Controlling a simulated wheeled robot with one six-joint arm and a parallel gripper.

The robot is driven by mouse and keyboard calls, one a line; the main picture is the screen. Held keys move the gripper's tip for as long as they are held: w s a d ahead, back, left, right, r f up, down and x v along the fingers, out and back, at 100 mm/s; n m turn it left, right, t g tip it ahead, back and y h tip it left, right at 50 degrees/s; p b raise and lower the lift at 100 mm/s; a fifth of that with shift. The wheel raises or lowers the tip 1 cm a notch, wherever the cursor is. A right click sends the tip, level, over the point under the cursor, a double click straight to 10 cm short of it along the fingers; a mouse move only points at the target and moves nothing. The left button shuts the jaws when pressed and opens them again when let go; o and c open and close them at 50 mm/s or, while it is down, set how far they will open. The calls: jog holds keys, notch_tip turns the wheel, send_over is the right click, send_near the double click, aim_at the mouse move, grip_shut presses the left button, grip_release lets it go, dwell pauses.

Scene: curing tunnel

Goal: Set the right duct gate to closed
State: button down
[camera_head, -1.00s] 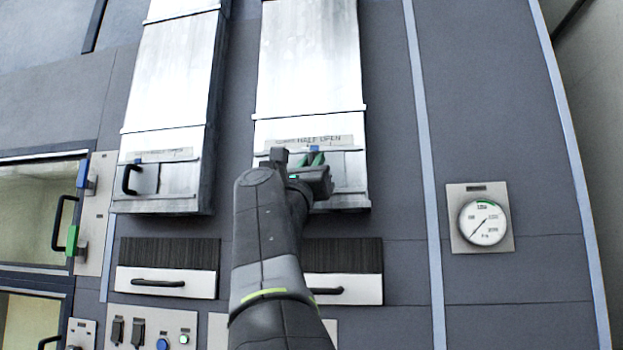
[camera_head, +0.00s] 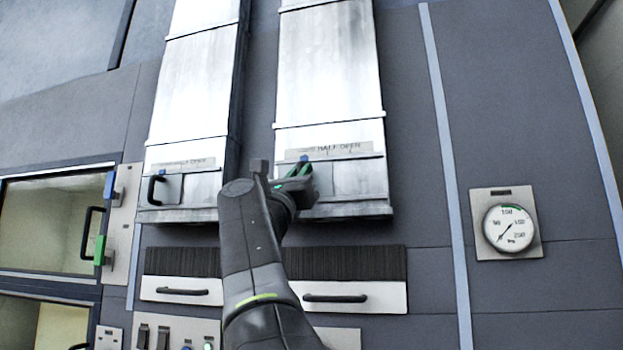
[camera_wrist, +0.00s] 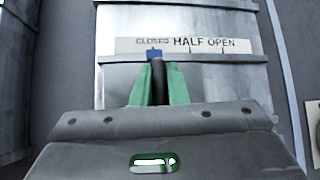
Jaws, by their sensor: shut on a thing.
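The right duct (camera_head: 332,85) is a pale metal duct with a sliding gate at its lower end. Its scale label (camera_wrist: 185,44) reads CLOSED, HALF, OPEN from left to right. The blue pointer (camera_wrist: 153,54) stands under the CLOSED word at the left end. My gripper (camera_wrist: 158,88), with green fingers, is shut on the gate's dark upright handle (camera_wrist: 158,78). In the head view my gripper (camera_head: 298,178) is at the left part of the right duct's lower end, and my wrist hides part of the gate there.
The left duct (camera_head: 195,85) stands close by, with its own black handle (camera_head: 155,190). Below are drawers with black handles (camera_head: 335,298). A round gauge (camera_head: 508,228) is on the wall at right. Oven-like doors with handles are at left.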

jog(key=shift+a, duration=0.1)
jog(key=c, duration=1.6)
grip_release()
jog(key=shift+o, duration=0.8)
jog(key=shift+a, duration=0.25)
jog(key=shift+d, duration=0.1)
jog(key=b+v, duration=0.7)
jog(key=v, duration=0.7)
jog(key=shift+d+r, duration=0.1)
